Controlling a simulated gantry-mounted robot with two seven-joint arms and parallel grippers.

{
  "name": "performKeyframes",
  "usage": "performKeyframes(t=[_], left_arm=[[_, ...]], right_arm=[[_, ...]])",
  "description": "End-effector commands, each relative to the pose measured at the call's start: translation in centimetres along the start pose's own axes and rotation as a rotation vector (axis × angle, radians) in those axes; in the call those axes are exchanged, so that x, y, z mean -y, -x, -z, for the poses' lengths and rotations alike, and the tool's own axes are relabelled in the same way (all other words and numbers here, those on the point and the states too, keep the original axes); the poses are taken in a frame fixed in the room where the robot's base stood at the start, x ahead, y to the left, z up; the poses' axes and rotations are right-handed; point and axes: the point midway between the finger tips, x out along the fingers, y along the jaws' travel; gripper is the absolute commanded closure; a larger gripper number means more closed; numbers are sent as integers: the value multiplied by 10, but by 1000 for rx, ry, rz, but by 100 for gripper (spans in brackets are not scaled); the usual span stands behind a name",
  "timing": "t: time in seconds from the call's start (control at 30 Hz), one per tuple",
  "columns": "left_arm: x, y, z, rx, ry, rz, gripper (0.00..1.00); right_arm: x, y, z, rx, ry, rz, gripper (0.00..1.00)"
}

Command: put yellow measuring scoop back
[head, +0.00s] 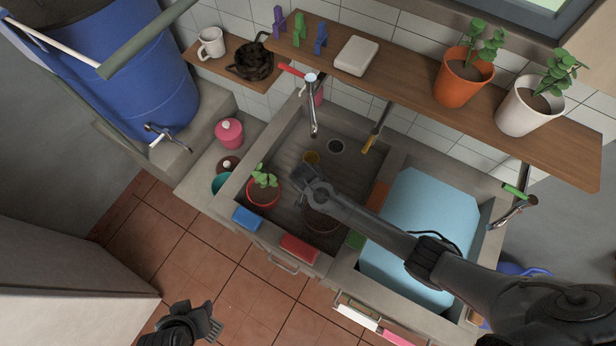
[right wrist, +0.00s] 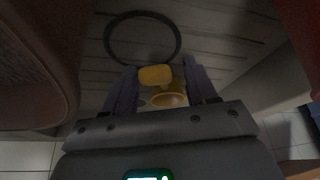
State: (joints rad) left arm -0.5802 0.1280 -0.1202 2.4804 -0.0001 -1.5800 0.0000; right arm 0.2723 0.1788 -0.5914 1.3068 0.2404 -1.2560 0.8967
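The yellow measuring scoop (head: 311,157) lies in the left sink basin, near the drain hole. In the right wrist view, a yellow block-like part (right wrist: 155,75) sits between my fingers, with a round yellow cup (right wrist: 168,99) just behind it. My right gripper (head: 299,176) reaches down into the basin beside the scoop. Its fingers (right wrist: 160,84) look open, with a gap at the right of the yellow part; contact at the left finger is unclear. My left gripper (head: 208,326) hangs over the floor at the bottom left, away from the sink; its finger gap is unclear.
A red pot with a plant (head: 263,190) and a brown pot (head: 322,218) stand close to my right gripper. A tap (head: 313,105) and a yellow-ended tool (head: 370,143) are behind. A blue board (head: 420,215) fills the right basin. A wooden shelf (head: 420,105) overhangs the back.

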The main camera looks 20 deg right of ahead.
Motion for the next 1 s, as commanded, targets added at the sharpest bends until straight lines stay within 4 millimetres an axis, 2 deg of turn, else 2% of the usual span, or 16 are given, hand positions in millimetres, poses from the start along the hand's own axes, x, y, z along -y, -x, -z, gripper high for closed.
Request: performKeyframes(t=[0.27,0.37,0.8,1.0], left_arm=[[0,2,1,0,2,-1,57],[-1,4,1,0,5,-4,57],[-3,10,4,-1,13,-10,57],[-2,10,4,-1,10,-7,57]], right_arm=[[0,7,2,-1,0,0,44],[0,19,2,-2,0,1,44],[0,96,2,-2,1,2,44],[0,117,2,-1,0,1,44]])
